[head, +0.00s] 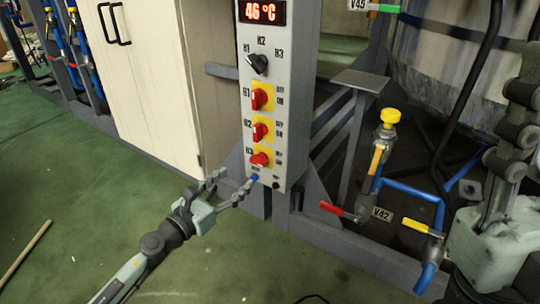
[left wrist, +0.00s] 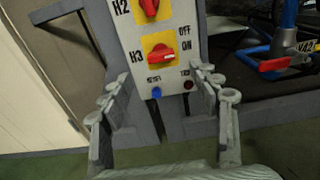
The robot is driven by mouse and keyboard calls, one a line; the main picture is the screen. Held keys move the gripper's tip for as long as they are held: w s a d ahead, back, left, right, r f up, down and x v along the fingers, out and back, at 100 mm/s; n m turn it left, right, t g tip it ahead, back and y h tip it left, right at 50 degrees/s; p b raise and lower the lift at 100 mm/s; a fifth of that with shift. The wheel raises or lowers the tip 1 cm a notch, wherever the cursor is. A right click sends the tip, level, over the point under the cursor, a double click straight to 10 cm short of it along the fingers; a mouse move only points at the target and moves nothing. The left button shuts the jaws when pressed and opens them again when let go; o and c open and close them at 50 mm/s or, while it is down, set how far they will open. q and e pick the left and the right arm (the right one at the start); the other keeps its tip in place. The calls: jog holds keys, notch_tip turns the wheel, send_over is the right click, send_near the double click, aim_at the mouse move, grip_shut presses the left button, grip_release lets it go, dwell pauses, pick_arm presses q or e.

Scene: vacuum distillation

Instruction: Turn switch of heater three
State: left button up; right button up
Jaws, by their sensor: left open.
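The heater three switch (head: 260,160) is a red knob on a yellow plate labelled H3, lowest of three on a grey control panel (head: 287,120). The H3 knob also shows in the left wrist view (left wrist: 162,57); its grip lies roughly sideways, beside the ON label, unlike the upright H2 knob (left wrist: 149,6). My left gripper (head: 236,180) is open and empty, just below and in front of the H3 knob. In the left wrist view its fingers (left wrist: 165,92) spread either side of the panel's lower end, apart from the knob. My right gripper (head: 507,140) is at the right edge; its fingertips are unclear.
A blue button (head: 254,178) and a dark round one (head: 276,185) sit below the H3 knob. A black selector (head: 257,63) and a 46 °C display (head: 262,11) are higher up. Valve V42's pipes (head: 405,190) stand at right.

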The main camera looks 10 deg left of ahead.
aim_at(256, 162)
pick_arm(q)
jog(key=shift+p+x, duration=0.4)
jog(key=shift+x, duration=3.85)
jog(key=shift+f, duration=0.1)
jog(key=c, duration=1.2)
